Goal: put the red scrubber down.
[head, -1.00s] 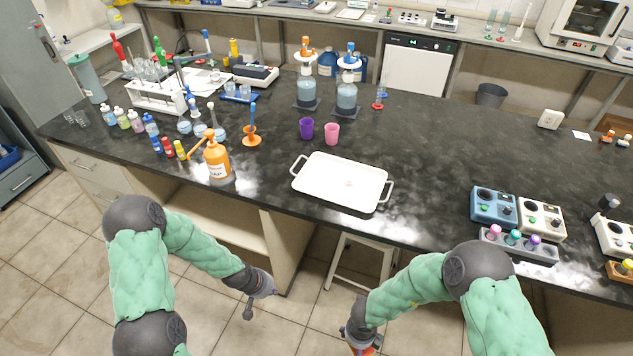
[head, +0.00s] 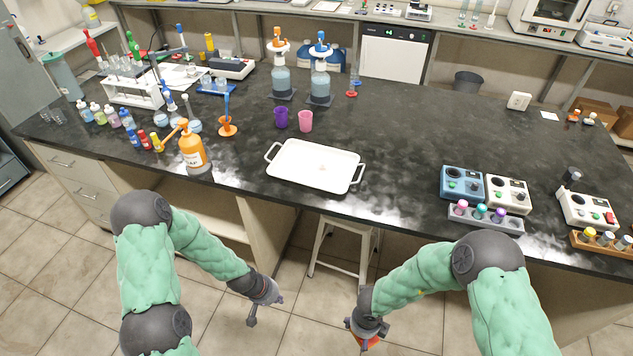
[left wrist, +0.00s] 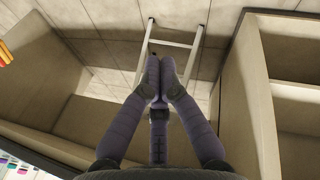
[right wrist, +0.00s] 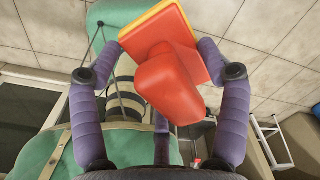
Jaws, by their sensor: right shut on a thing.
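The red scrubber (right wrist: 165,85) is in my right gripper, large in the right wrist view. It has a red body and a flat pad with a yellow layer. My right gripper (right wrist: 160,50) is shut on it, one finger at each side. In the head view the scrubber shows only as a red-orange bit (head: 370,341) beneath my right gripper (head: 366,328), in front of the bench and below its top. My left gripper (head: 264,294) hangs in front of the bench, apart from everything. In the left wrist view its fingertips (left wrist: 160,78) meet with nothing between them.
A white tray (head: 290,177) lies near the bench's front edge, with a small reddish mark on it. A stool (head: 345,235) stands under the bench.

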